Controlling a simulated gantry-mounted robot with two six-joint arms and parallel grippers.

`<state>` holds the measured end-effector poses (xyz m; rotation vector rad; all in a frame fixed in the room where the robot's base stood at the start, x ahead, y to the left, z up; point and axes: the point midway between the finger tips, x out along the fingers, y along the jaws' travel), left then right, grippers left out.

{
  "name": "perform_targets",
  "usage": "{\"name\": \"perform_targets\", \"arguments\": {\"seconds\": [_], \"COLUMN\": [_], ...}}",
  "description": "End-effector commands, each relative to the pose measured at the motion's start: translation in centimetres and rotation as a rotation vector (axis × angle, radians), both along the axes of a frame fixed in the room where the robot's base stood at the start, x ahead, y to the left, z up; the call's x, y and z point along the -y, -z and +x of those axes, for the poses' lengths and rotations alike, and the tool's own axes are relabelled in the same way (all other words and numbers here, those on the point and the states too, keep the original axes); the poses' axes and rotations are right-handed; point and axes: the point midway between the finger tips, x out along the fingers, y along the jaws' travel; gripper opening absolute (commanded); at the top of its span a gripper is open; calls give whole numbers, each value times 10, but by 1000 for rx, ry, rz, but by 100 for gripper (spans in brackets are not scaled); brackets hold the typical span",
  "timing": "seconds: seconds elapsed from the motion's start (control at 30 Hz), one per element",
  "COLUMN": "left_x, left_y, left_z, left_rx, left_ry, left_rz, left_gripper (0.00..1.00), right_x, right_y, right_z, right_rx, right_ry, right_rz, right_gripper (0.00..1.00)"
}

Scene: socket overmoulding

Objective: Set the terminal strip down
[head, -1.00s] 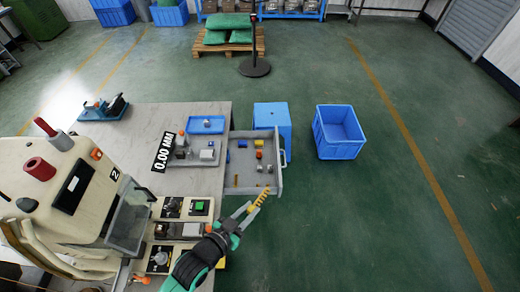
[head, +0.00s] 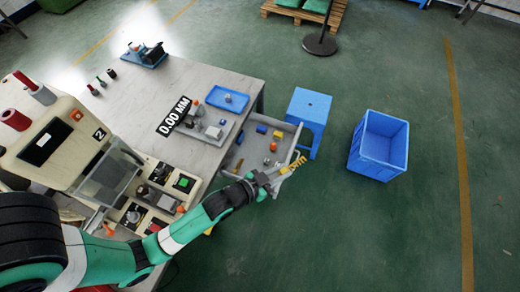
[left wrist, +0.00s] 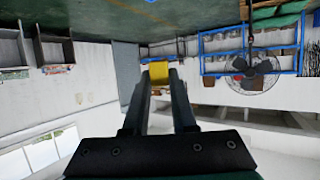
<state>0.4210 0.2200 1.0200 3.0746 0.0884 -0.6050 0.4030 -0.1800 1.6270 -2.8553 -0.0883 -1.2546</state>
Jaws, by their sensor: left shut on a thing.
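My left gripper (head: 278,178) is shut on the yellow terminal strip (head: 292,165). The strip sticks out past the fingertips and is seen against the front edge and handle of the open grey drawer (head: 289,137); its height above that edge I cannot tell. In the left wrist view the yellow strip (left wrist: 158,72) shows between the ends of the two dark fingers (left wrist: 160,88). My right gripper is not in view.
The drawer holds several small parts, among them a blue block (head: 261,129). A blue stool (head: 309,105) stands beyond it, and a blue crate (head: 379,146) on the floor to the right. A machine (head: 50,130) and a blue tray (head: 227,98) are on the table.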

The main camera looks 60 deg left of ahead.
Motion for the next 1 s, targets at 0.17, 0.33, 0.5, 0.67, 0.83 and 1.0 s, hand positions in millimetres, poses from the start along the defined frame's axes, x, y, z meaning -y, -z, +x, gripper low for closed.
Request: {"name": "perform_targets", "arguments": {"seconds": [0.17, 0.33, 0.5, 0.67, 0.83, 1.0], "left_x": [-32, -73, -119, -148, -157, -153], "left_y": [9, 22, 40, 59, 74, 100], "left_z": [-11, -32, -70, -117, -159, -184], "left_rx": [-2, -1, -1, -2, -4, -1], "left_ry": [-87, -201, -338, -450, -524, -558], "left_rz": [6, 18, 30, 32, 16, -5], "left_gripper": [0, 0, 0, 0, 0, 0], "right_x": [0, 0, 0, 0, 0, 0], "right_y": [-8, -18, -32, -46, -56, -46], "right_z": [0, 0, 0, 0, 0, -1], "right_rx": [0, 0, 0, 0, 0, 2], "right_ry": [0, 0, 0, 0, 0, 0], "right_rz": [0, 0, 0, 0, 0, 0], "right_gripper": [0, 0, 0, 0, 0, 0]}}
